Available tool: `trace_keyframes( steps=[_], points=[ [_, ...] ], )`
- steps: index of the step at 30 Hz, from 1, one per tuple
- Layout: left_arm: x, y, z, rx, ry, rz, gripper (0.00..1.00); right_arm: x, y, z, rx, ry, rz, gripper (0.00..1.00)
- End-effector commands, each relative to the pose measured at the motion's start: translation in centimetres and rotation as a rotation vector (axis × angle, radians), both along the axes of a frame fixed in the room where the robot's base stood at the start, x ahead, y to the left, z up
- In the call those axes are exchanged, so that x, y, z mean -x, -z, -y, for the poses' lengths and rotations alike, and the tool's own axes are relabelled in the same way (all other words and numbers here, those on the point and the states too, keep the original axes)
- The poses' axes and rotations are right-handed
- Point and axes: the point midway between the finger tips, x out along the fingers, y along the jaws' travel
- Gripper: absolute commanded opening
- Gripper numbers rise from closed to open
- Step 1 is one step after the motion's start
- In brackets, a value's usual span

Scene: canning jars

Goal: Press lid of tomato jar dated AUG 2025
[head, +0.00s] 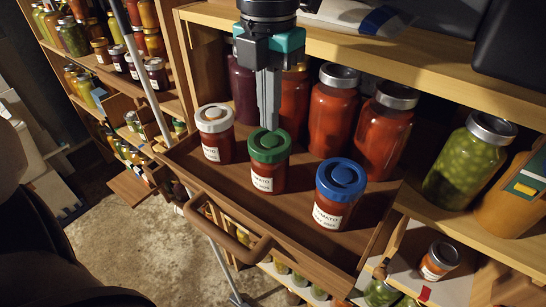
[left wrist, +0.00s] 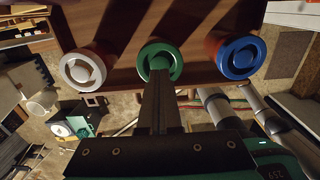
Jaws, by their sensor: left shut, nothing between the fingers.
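Three small red jars labelled TOMATO stand in a row in a pulled-out wooden drawer (head: 290,222). One has a white lid (head: 214,116), one a green lid (head: 269,147), one a blue lid (head: 341,178). The date months are too small to read surely. My left gripper (head: 268,128) points down, shut and empty, with its fingertips at the green lid; I cannot tell whether they touch it. The left wrist view shows the green lid (left wrist: 160,60) at the fingertips, the white lid (left wrist: 83,69) left and the blue lid (left wrist: 238,58) right. My right gripper is not in view.
Tall jars of red sauce (head: 334,112) stand on the shelf behind the drawer. A jar of green contents (head: 466,160) stands to the right. The drawer has a wooden handle (head: 232,236) at its front. A wooden shelf board (head: 400,52) runs above the tall jars.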

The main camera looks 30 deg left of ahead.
Motion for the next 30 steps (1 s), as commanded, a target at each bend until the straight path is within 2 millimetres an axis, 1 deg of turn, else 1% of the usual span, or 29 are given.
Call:
trace_keyframes(
  steps=[1, 16, 21, 30],
  points=[
    [0.0, -0.6, 0.0, -0.001, -0.001, 0.001, 0.00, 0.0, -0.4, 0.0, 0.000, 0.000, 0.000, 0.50],
    [-0.1, -4.0, 0.0, -0.001, -0.001, 0.003, 0.00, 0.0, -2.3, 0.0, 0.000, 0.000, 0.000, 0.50],
    [0.0, -4.5, 0.0, 0.000, -0.001, 0.001, 0.00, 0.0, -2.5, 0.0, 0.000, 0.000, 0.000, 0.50],
    [0.0, -4.5, 0.0, 0.000, -0.001, 0.001, 0.00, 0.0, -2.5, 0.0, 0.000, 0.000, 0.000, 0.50]
  ],
)
